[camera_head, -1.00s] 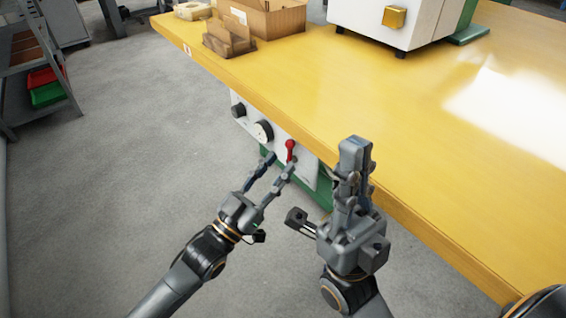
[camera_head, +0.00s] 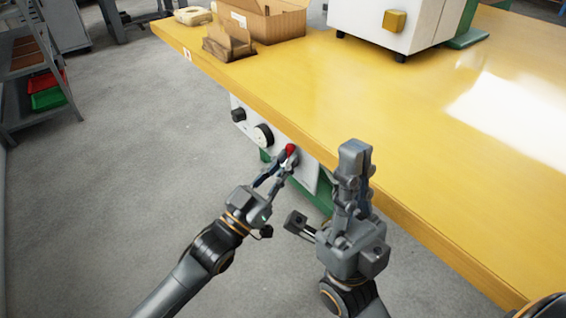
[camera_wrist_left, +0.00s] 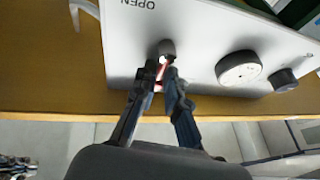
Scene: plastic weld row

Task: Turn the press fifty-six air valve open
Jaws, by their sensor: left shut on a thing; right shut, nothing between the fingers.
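The air valve's red lever (camera_head: 290,150) is on a white panel (camera_head: 304,171) below the table's front edge. My left gripper (camera_head: 281,163) is shut on the lever, with its fingers on either side of it. The word OPEN stands upside down on the panel (camera_wrist_left: 200,20) there. My right gripper (camera_head: 355,160) is shut and empty, raised in front of the table edge. The fingers hide much of the lever.
A round gauge (camera_head: 263,135) and a black knob (camera_head: 238,115) sit on the panel left of the valve. The yellow table (camera_head: 400,120) carries a cardboard box (camera_head: 275,22) and a white machine (camera_head: 370,22) at the back. The floor at left is clear, with a shelf beyond.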

